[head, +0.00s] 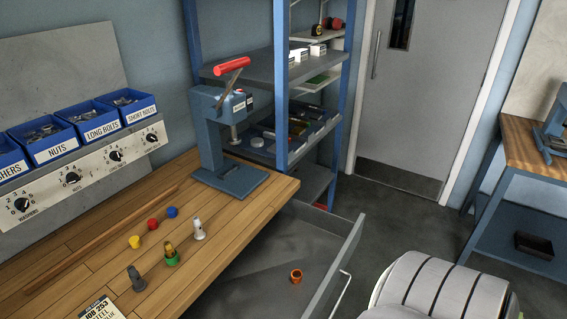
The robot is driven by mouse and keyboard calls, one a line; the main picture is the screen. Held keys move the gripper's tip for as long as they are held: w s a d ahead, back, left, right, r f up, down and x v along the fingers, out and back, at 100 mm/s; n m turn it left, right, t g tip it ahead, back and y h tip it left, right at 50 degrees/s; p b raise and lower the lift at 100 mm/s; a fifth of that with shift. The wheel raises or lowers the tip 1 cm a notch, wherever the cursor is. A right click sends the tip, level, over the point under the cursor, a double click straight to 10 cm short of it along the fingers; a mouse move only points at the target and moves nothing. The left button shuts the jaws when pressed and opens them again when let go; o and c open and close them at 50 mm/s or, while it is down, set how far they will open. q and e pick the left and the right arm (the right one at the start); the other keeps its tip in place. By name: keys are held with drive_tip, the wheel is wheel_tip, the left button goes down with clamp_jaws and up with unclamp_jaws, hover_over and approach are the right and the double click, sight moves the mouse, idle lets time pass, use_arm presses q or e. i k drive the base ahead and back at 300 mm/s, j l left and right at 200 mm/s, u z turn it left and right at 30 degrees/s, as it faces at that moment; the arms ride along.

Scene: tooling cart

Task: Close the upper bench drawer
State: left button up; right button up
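The upper bench drawer (338,262) is pulled out from under the right side of the wooden bench. Its grey front panel and pale bar handle (341,296) face right, and the lower end of the handle is cut off by the picture edge. An orange ring-shaped part (296,276) lies on the drawer floor. Neither of my grippers is in view. A white, dark-striped part of my own body fills the lower right, apart from the drawer in the picture.
The wooden bench (100,243) carries a blue press (226,145), small coloured parts, fittings and a job card (103,309). Blue shelving (281,85) stands behind the drawer.

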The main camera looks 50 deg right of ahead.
sight(258, 284)
drive_tip(key=k+z, duration=0.1)
drive_tip(key=z, duration=1.65)
